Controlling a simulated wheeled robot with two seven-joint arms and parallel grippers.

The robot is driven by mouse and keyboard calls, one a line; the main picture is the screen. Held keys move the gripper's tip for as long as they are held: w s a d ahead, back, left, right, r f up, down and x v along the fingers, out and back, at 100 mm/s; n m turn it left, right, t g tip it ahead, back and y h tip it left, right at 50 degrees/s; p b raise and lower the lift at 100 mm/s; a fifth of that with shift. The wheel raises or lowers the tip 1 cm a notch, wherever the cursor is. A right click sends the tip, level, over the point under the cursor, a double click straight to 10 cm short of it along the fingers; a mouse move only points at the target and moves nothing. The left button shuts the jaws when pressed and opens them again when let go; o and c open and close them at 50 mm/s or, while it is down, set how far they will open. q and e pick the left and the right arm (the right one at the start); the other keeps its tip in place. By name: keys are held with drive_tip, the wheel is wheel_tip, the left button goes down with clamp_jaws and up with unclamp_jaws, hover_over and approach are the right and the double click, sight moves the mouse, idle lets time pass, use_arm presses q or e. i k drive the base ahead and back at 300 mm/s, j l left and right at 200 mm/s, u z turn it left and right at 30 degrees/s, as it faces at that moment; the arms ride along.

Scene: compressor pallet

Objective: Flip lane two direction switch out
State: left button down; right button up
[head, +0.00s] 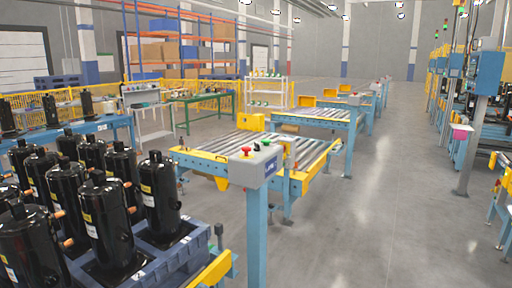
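A grey control box (257,167) sits on top of a blue post (257,235) at the near end of a roller conveyor (262,145). It carries a red button (246,150) and a small dark and green control (266,143). The blue label on its face is too small to read. Similar control boxes stand farther back, one by the second conveyor (355,98). I cannot tell which box belongs to lane two, nor which way any switch points. Neither of my grippers is in view.
Black compressors (107,225) stand in a blue pallet (172,258) at the near left, close to the post. A green table (200,98) and racks are behind. The floor (385,200) right of the conveyors is clear. Blue machine stations (488,75) line the right.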

sight(257, 145)
drive_tip(key=k, duration=0.65)
drive_tip(key=u, duration=1.35)
drive_tip(key=i+l, duration=0.25)
drive_tip(key=l, duration=0.25)
drive_tip(key=i+l, duration=0.2)
drive_tip(key=l, duration=0.3)
drive_tip(key=i+l, duration=0.25)
drive_tip(key=l, duration=0.2)
drive_tip(key=i+l, duration=0.25)
drive_tip(key=l, duration=0.25)
drive_tip(key=i+l, duration=0.25)
drive_tip(key=l, duration=0.25)
drive_tip(key=i+l, duration=0.2)
drive_tip(key=l, duration=0.3)
drive_tip(key=i+l, duration=0.25)
drive_tip(key=l, duration=0.2)
drive_tip(key=i+l, duration=0.25)
drive_tip(key=l, duration=0.25)
